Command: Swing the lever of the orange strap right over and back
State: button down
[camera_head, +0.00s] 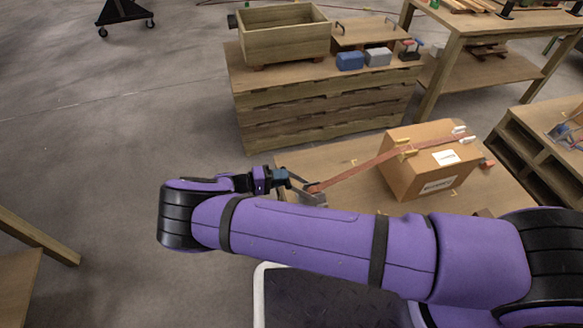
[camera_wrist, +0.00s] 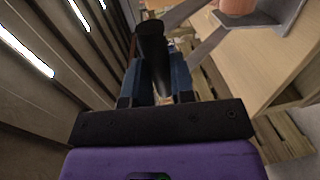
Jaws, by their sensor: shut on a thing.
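The orange strap (camera_head: 350,170) runs from over a cardboard box (camera_head: 405,175) down left to a grey metal buckle (camera_head: 309,198) at the table's left end. In the wrist view, part of the buckle's grey metal (camera_wrist: 270,28) and an orange roll of strap (camera_wrist: 237,6) show at the top right. The lever's far end is partly hidden.
The wooden table (camera_head: 345,160) carries the box and ends near the buckle. A wooden bench (camera_head: 320,115) with an open crate (camera_head: 285,40) and blue and grey blocks stands behind. Open floor (camera_head: 90,130) lies left of my arm. A pallet stack (camera_head: 515,150) stands right.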

jog(key=shift+s+a+f, duration=0.1)
jog(key=shift+a+f, duration=0.15)
jog(key=shift+f, duration=0.35)
jog(key=shift+s+a+f, duration=0.1)
jog(key=shift+a+f, duration=0.15)
jog(key=shift+f, duration=0.4)
jog(key=shift+s+a+f, duration=0.1)
jog(key=shift+a+f, duration=0.15)
jog(key=shift+f, duration=0.35)
jog(key=c, duration=1)
grip_release()
jog(key=shift+o, duration=0.2)
jog(key=shift+a+r, duration=0.1)
jog(key=shift+a, duration=0.05)
jog(key=shift+a, duration=0.1)
jog(key=v, duration=1)
jog(key=shift+a, duration=0.3)
jog(key=shift+w, duration=0.1)
